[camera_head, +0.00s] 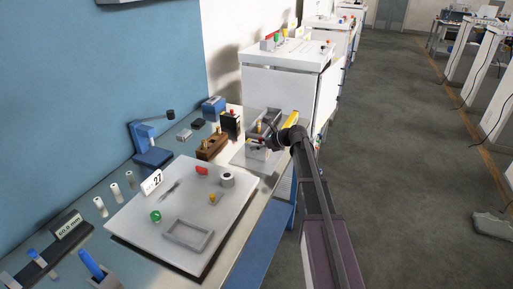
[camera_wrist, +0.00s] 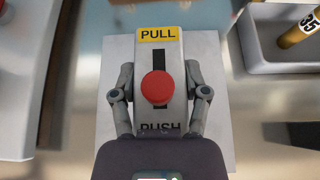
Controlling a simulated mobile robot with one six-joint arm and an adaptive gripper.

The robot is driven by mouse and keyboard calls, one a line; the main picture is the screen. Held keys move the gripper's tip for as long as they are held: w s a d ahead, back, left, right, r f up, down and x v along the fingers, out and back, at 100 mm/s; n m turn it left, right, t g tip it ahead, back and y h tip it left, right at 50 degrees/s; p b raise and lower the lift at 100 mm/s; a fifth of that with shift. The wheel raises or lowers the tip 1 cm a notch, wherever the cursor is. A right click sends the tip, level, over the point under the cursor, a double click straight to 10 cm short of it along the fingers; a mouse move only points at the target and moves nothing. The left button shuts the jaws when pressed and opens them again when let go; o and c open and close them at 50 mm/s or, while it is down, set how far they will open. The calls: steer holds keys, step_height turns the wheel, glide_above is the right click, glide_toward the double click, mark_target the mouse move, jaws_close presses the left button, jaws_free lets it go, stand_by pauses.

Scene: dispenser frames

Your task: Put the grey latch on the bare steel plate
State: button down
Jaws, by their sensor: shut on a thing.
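The grey latch (camera_wrist: 178,58) is a pale grey block with a red knob, a dark slot, a yellow PULL label and the word PUSH. My gripper (camera_wrist: 160,82) is shut on its two long sides in the wrist view. A flat, pale square plate (camera_wrist: 216,130), which looks like the bare steel plate, lies directly beneath the latch. I cannot tell whether the latch touches it. In the head view my gripper (camera_head: 267,143) is over the far right part of the bench, with the pale plate (camera_head: 240,160) under it; the latch is small and partly hidden there.
A grey bin (camera_wrist: 246,45) with a brass cylinder marked 35 stands right of the plate. A brown block (camera_head: 212,148) with brass pegs and a black box (camera_head: 230,124) stand to the left. A large pale board (camera_head: 150,215) with small parts fills the near bench.

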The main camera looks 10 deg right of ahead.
steer(key=shift+f, duration=0.2)
steer(key=shift+c, duration=0.4)
jaws_free()
steer(key=shift+r, duration=0.1)
steer(key=shift+r, duration=0.1)
steer(key=shift+r, duration=0.1)
steer(key=p+v, duration=0.5)
steer(key=v, duration=0.7)
steer(key=shift+p, duration=0.4)
steer(key=shift+s, duration=0.1)
